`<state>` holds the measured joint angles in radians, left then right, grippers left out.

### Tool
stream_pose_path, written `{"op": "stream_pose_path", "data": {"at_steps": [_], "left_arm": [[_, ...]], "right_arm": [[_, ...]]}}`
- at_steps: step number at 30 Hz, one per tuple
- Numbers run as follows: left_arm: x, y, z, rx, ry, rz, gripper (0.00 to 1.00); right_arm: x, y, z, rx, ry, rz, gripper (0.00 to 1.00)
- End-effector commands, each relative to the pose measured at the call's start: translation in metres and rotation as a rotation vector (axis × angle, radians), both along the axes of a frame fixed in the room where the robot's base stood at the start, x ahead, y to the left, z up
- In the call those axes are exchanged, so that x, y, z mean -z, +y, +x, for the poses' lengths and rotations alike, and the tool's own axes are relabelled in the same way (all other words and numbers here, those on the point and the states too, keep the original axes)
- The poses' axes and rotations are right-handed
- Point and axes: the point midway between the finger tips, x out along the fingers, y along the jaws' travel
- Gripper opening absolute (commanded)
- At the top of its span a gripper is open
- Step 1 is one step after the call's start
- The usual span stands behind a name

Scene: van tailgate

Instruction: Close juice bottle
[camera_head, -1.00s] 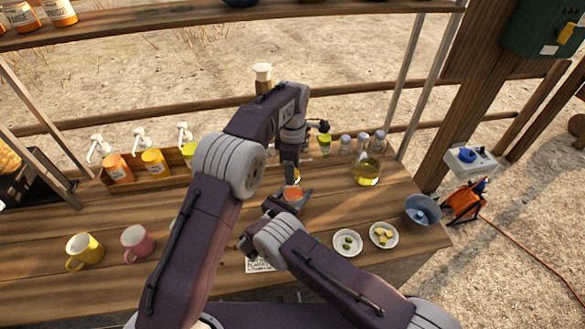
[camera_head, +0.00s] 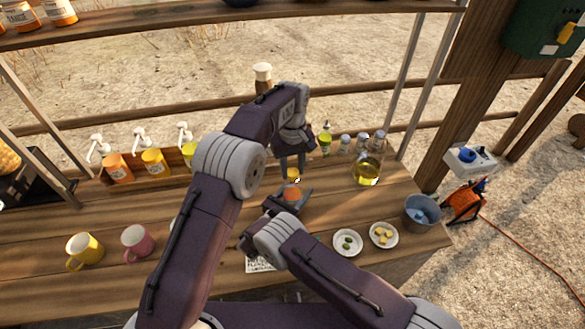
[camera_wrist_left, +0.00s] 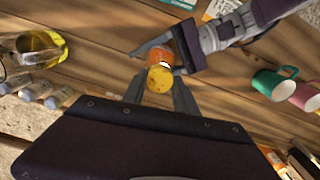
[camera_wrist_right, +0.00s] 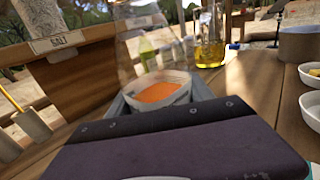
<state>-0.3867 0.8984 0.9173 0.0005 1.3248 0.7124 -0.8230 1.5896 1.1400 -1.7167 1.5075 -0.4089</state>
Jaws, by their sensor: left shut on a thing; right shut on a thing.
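The juice bottle (camera_head: 292,194) is clear with orange juice and stands upright near the middle of the counter. My right gripper (camera_head: 292,197) is shut around its body; the right wrist view shows the orange juice (camera_wrist_right: 157,93) between the fingers. My left gripper (camera_head: 292,172) points down from above, shut on the yellow cap (camera_head: 293,174). The cap is over the bottle mouth, and in the left wrist view the cap (camera_wrist_left: 160,79) lines up with the bottle (camera_wrist_left: 186,45). A pale rim shows between them; I cannot tell whether the cap is seated.
An oil flask (camera_head: 368,172) and several small bottles stand behind, to the right. Two small plates (camera_head: 347,243) (camera_head: 384,235) and a grey bucket (camera_head: 422,212) are at the right. Yellow (camera_head: 85,251) and pink (camera_head: 137,243) mugs stand left. Pump bottles (camera_head: 154,163) line the back left.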

Motion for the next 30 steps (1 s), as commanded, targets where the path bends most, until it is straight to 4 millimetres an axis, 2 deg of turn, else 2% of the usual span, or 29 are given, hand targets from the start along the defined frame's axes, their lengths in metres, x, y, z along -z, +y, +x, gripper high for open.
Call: {"op": "stream_pose_path", "data": {"at_steps": [3,9,14,18,19,21,22,30], "left_arm": [[0.0005,0.0002,-0.0003,0.382,0.002,0.001,0.00],[0.0010,0.0003,-0.0002,1.021,0.001,0.001,0.00],[0.0012,0.0001,-0.0003,1.368,0.001,0.000,0.00],[0.0011,0.0002,-0.0002,1.368,0.001,0.001,0.00],[0.0012,0.0003,-0.0002,1.368,0.001,0.001,0.38],[0.0011,0.0002,-0.0002,1.367,0.001,0.001,0.57],[0.0011,0.0002,-0.0002,1.367,0.001,0.001,0.60],[0.0008,0.0000,0.0000,1.366,0.000,0.001,0.60]], "right_arm": [[-0.0001,-0.0002,0.0002,0.000,0.000,0.000,0.00],[-0.0001,-0.0002,0.0002,0.000,0.000,0.000,0.00],[-0.0001,-0.0002,0.0002,0.000,-0.001,0.001,0.00],[-0.0001,-0.0002,0.0002,0.001,-0.001,0.001,0.00],[-0.0001,-0.0002,0.0002,0.001,-0.001,0.001,0.00],[-0.0001,-0.0002,0.0002,0.001,-0.001,0.001,0.00],[-0.0001,-0.0002,0.0002,0.001,-0.001,0.001,0.00],[-0.0001,-0.0002,0.0001,0.000,0.000,0.000,0.00]]}}
